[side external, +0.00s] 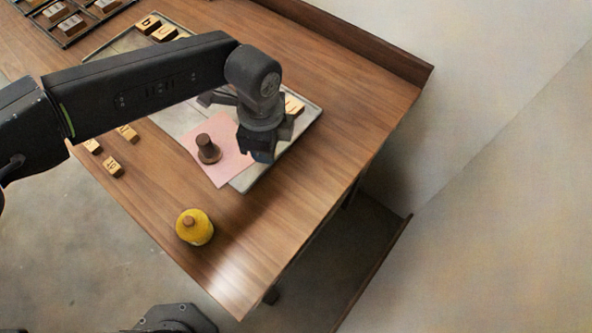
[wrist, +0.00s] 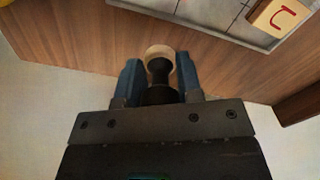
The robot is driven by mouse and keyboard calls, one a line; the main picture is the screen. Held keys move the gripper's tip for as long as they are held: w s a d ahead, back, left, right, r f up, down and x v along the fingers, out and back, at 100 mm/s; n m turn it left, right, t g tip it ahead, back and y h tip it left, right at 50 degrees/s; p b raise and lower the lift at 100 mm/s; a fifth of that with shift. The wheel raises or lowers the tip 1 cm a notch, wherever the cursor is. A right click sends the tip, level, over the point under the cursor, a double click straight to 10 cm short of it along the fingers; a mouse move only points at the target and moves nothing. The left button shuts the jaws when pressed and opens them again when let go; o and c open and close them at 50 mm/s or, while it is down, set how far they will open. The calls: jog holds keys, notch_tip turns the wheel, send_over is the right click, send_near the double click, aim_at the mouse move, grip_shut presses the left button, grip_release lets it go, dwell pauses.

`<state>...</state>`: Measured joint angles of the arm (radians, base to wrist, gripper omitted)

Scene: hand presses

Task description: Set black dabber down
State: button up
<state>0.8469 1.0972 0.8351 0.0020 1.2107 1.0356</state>
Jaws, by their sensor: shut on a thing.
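The black dabber (wrist: 158,71) is between my gripper's two blue fingers in the wrist view, with a pale round end and a dark, narrow neck. My gripper (wrist: 158,66) is shut on it. In the side external view my gripper (side external: 261,153) hangs over the right part of the grey tray (side external: 246,181), beside the pink sheet. The held dabber is hidden there behind the gripper and wrist. I cannot tell how high it is above the surface.
A dark brown knobbed stamp or dabber (side external: 208,149) stands on the pink sheet (side external: 222,175). A yellow dabber (side external: 194,228) stands near the table's front edge. Several wooden letter blocks (side external: 112,166) lie around. The wooden table (side external: 260,235) is bare at the front right.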

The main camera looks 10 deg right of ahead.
send_over(296, 181)
notch_tip(296, 181, down, 4)
jog(key=shift+r, duration=0.25)
jog(key=shift+f, duration=1.9)
jog(key=shift+f, duration=0.15)
jog(key=o, duration=0.9)
jog(key=shift+o, duration=0.2)
notch_tip(296, 181, up, 12)
